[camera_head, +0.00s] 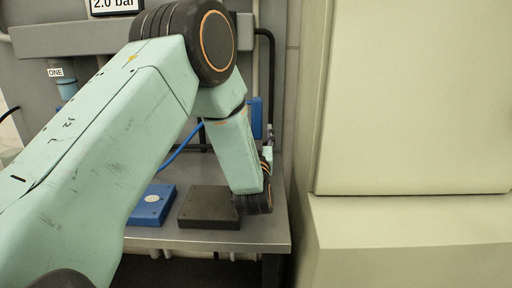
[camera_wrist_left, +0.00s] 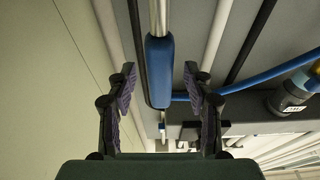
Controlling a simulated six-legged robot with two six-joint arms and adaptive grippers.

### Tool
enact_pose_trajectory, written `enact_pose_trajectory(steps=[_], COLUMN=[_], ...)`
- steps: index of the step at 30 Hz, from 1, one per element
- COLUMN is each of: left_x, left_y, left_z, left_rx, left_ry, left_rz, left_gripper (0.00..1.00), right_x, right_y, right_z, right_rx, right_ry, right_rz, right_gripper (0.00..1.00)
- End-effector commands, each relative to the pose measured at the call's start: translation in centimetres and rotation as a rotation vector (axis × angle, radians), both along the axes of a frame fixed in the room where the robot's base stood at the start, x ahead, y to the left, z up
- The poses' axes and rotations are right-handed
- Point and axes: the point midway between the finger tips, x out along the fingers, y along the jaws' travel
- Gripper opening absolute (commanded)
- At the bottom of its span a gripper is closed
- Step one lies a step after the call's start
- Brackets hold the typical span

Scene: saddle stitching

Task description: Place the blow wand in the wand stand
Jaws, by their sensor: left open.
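The blow wand (camera_wrist_left: 159,70) has a blue grip with a silver tube; in the left wrist view it lies between my fingers. In the head view a blue piece (camera_head: 255,118) behind my wrist looks like its grip. My left gripper (camera_wrist_left: 159,88) is open, a finger on each side of the wand, with gaps showing on both sides. In the head view my left gripper (camera_head: 267,152) is mostly hidden by its own wrist, above the bench's right end. I cannot tell which thing is the wand stand. My right gripper is not in view.
A dark block (camera_head: 208,208) and a blue block (camera_head: 151,204) sit on the grey bench (camera_head: 262,234). A blue hose (camera_head: 182,146) runs behind my arm; it also shows in the left wrist view (camera_wrist_left: 262,78). A large cream cabinet (camera_head: 415,100) stands close on the right.

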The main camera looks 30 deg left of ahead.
Motion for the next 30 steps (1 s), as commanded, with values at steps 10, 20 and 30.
enact_pose_trajectory(steps=[10, 20, 30], left_x=[-5.5, -7.2, -7.1], left_y=[-3.6, -4.4, -4.4], left_z=[-1.4, -1.7, -1.3], left_rx=[0.002, 0.0, 0.001], left_ry=[0.001, -0.001, -0.001], left_rz=[-0.004, 0.0, 0.0], left_gripper=[0.52, 0.52, 0.52], right_x=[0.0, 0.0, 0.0], right_y=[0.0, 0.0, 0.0], right_z=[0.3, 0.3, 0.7], right_rx=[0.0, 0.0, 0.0], right_ry=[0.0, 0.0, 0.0], right_rz=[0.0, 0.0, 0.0], right_gripper=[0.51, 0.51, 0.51])
